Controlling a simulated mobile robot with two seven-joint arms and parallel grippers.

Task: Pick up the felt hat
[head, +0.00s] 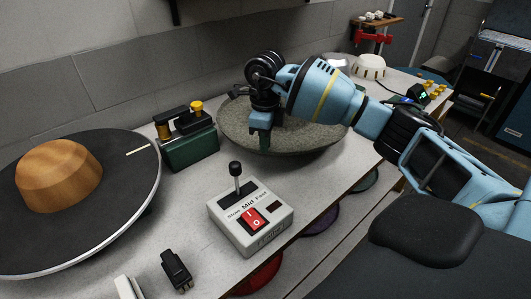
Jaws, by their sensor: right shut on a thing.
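The felt hat (315,135) is a wide, round, grey-green speckled shape at the back middle of the bench, in the head view. My right arm reaches in from the right above it. My right gripper (263,132) points down and is shut on the hat near its left part. The arm and gripper hide part of the hat's top. I cannot tell whether the hat touches the bench; a dark shadow lies under its front edge. My left gripper is not in view.
A wooden dome (60,174) stands on a black disc (120,190) at left. A green device (188,148) is close left of the hat. A control box (252,218) with a lever stands in front. A white domed object (369,67) is behind at right.

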